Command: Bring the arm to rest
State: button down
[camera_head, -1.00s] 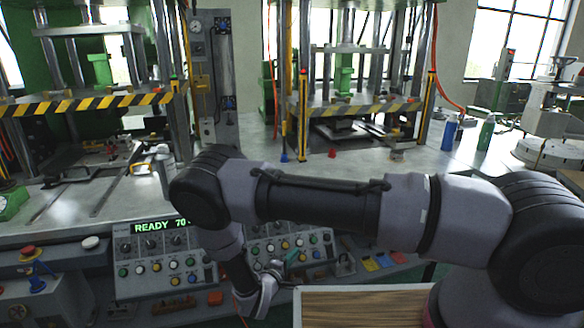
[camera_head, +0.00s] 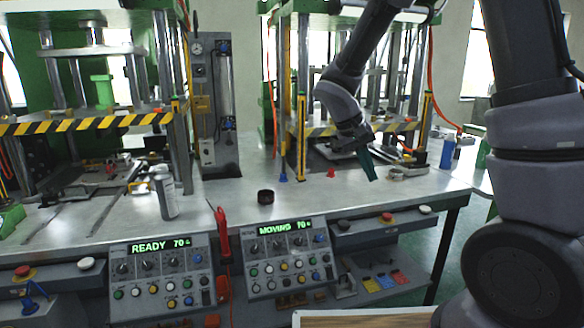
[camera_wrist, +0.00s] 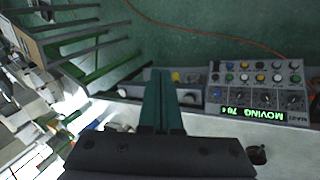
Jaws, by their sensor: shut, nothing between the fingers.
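My gripper (camera_head: 368,166) hangs over the steel bench (camera_head: 325,187) in front of the right press in the head view, fingers pointing down. Its teal fingers also show in the wrist view (camera_wrist: 162,90), pressed together with nothing between them. My arm rises from the lower right to above the top of the head view and comes back down to the gripper. The gripper appears above the bench top.
The left panel (camera_head: 160,272) reads READY; the right panel (camera_head: 291,258) reads MOVING. A grey bottle (camera_head: 165,195), a dark round cup (camera_head: 265,196), a red cone (camera_head: 331,173) and a blue bottle (camera_head: 447,152) stand on the bench. Presses (camera_head: 85,125) are behind.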

jog(key=s+d+r+m+t+y, duration=0.2)
jog(key=s+r+t+y, duration=0.1)
jog(key=s+r, duration=0.4)
jog(key=s+d+r+m+t+y, duration=0.1)
jog(key=s+d+r+t+y, duration=0.2)
jog(key=s+r, duration=0.5)
notch_tip(320, 180, up, 3)
jog(key=shift+r+m+y, duration=0.1)
jog(key=shift+m+y, duration=0.3)
jog(key=shift+y, duration=0.2)
